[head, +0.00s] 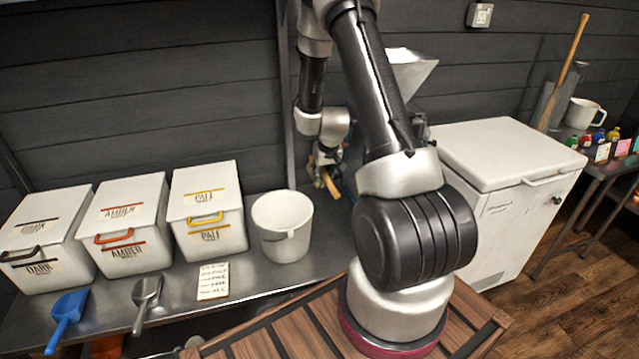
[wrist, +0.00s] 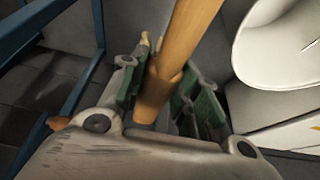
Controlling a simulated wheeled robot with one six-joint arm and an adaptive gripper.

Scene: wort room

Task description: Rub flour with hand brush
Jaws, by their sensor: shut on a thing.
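My gripper (head: 327,158) is beyond my arm, above the back of the steel counter and right of the white bucket. In the wrist view my gripper (wrist: 165,90) has its green-padded fingers closed around a wooden handle (wrist: 192,30). The same wooden piece (head: 332,186) shows small below my gripper in the head view. I take it for the hand brush's handle; its bristles are not visible. I cannot make out any flour in either view.
A white bucket (head: 283,230) stands on the steel counter (head: 185,283), beside lidded bins labelled Pale (head: 208,212), Amber (head: 124,222) and Dark (head: 43,243). Blue (head: 66,318) and grey (head: 146,300) scoops lie in front. A metal hopper (head: 411,70) and white chest freezer (head: 508,155) are right.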

